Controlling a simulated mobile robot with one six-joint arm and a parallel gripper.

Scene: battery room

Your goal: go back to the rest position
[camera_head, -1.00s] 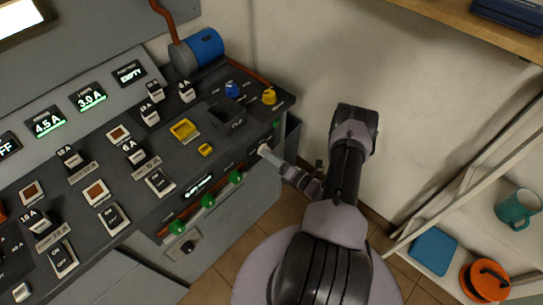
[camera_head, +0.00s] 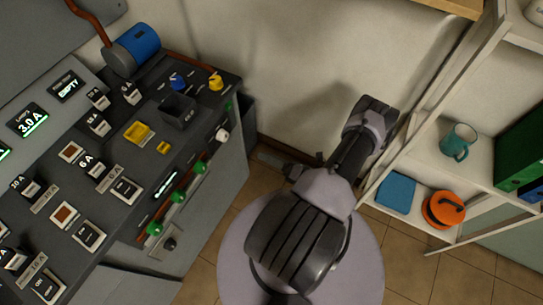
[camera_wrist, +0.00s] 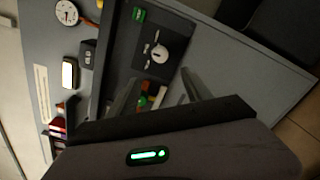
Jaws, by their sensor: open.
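My arm reaches out from the bottom middle of the head view, and my gripper (camera_head: 293,172) is at its end, small and dark there. It is in front of the console (camera_head: 232,160), to its right and apart from it. In the wrist view my gripper (camera_wrist: 158,92) shows two spread fingers with nothing held between them. Beyond the fingers lies a dark console face with a round pale knob (camera_wrist: 160,53). A white-tipped knob (camera_head: 222,135) stands on the console's front edge, clear of my gripper.
The console with switches, green knobs (camera_head: 178,196) and a blue cylinder (camera_head: 138,43) fills the left. A shelf on the right holds a teal mug (camera_head: 458,141), a blue box (camera_head: 396,192), an orange round object (camera_head: 443,209) and green binders (camera_head: 522,150). Tiled floor (camera_head: 222,225) shows between.

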